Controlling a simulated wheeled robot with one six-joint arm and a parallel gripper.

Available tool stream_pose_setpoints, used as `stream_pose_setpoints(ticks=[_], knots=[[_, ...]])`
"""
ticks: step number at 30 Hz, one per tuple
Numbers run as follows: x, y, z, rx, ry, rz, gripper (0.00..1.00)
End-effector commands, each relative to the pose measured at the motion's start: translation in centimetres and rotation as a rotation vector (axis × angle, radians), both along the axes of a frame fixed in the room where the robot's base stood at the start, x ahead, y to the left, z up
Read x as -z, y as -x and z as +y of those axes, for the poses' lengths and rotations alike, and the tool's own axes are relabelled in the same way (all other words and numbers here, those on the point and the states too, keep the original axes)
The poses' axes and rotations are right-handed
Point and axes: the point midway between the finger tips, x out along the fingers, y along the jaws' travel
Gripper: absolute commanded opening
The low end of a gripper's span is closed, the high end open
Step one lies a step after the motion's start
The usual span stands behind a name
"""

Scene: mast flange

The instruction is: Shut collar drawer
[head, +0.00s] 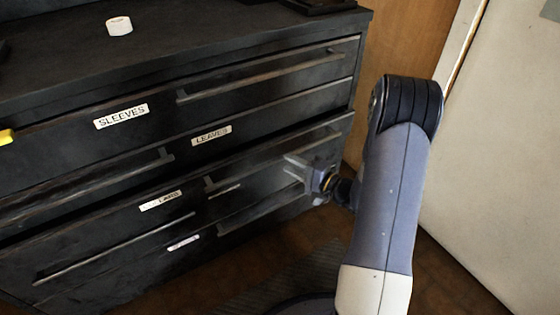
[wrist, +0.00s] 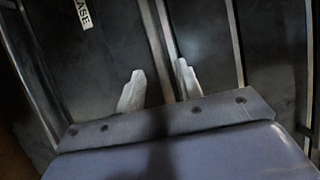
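A dark cabinet (head: 60,130) has several stacked drawers. The label (head: 160,201) on a lower drawer is too blurred in the head view to read surely, so I cannot tell which drawer is the collar one. A dark gap runs along that lower drawer's top edge; I cannot tell how far out it stands. My gripper (head: 293,168) is at the right end of this drawer's front, by its handle (head: 225,180). In the wrist view my gripper (wrist: 160,86) has its fingers apart, with a pale bar (wrist: 158,45) running between them. Contact with it is unclear.
Another blurred label (head: 183,243) is lower down. A white roll (head: 119,26) sits on the cabinet top. A pale panel (head: 500,150) stands at right. A wooden surface (head: 410,40) is behind my arm.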

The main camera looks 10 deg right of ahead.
Motion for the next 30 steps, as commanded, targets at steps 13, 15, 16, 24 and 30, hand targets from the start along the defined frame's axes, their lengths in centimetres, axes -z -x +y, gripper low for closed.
stream_pose_setpoints(ticks=[13,15,16,24,30], knots=[[0.0,-3.6,3.0,0.001,0.001,0.0,0.35],[0.0,-3.6,3.0,0.001,0.001,0.0,0.35],[0.0,-3.6,3.0,0.002,0.001,0.0,0.35],[0.0,-3.6,3.0,0.002,0.001,0.001,0.24],[0.0,-3.6,3.0,0.001,0.001,0.001,0.08]])
